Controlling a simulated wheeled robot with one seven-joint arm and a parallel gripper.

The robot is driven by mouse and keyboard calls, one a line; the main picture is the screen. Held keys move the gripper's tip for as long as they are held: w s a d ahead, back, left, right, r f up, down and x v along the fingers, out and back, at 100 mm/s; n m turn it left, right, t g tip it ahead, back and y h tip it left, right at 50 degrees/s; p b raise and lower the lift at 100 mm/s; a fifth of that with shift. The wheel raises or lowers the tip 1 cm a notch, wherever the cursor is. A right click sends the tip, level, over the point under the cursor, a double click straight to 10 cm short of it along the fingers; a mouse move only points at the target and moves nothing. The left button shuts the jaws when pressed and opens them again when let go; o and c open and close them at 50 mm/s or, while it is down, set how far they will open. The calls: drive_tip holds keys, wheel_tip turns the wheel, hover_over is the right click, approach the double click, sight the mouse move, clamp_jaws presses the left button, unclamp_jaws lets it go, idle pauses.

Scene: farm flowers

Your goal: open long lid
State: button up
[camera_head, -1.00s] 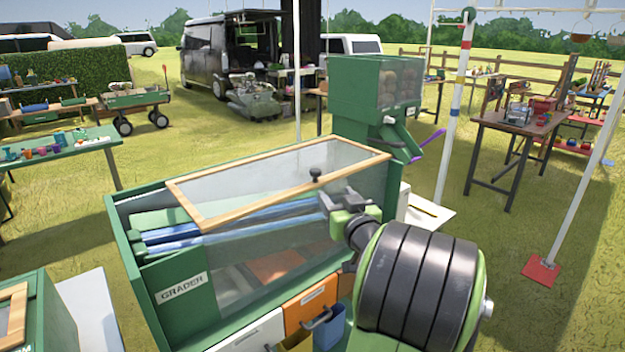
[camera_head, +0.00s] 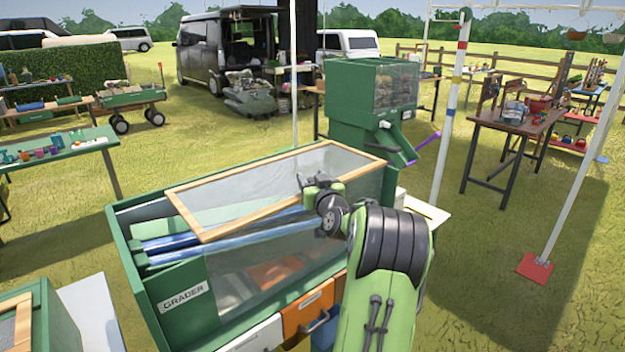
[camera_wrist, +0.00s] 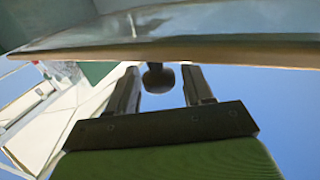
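The long lid (camera_head: 275,182) is a clear panel in a light wooden frame on the green grader box (camera_head: 170,305). It lies over the box's middle and right; the left end shows open, with blue bars inside. My gripper (camera_head: 308,181) is at the lid's near long edge and hides the knob in the head view. In the wrist view the dark round knob (camera_wrist: 158,78) sits below the lid's wooden edge (camera_wrist: 230,57), between the two fingers of my gripper (camera_wrist: 160,80). The fingers are apart, with a gap on each side of the knob.
Drawers, one orange (camera_head: 308,308), line the grader's front below my arm. A green hopper machine (camera_head: 360,105) stands at its right end. Another green box with a wooden-framed lid (camera_head: 15,325) is at lower left. A white pole (camera_head: 450,110) stands to the right.

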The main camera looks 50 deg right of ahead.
clamp_jaws()
drive_tip(key=shift+r, duration=0.15)
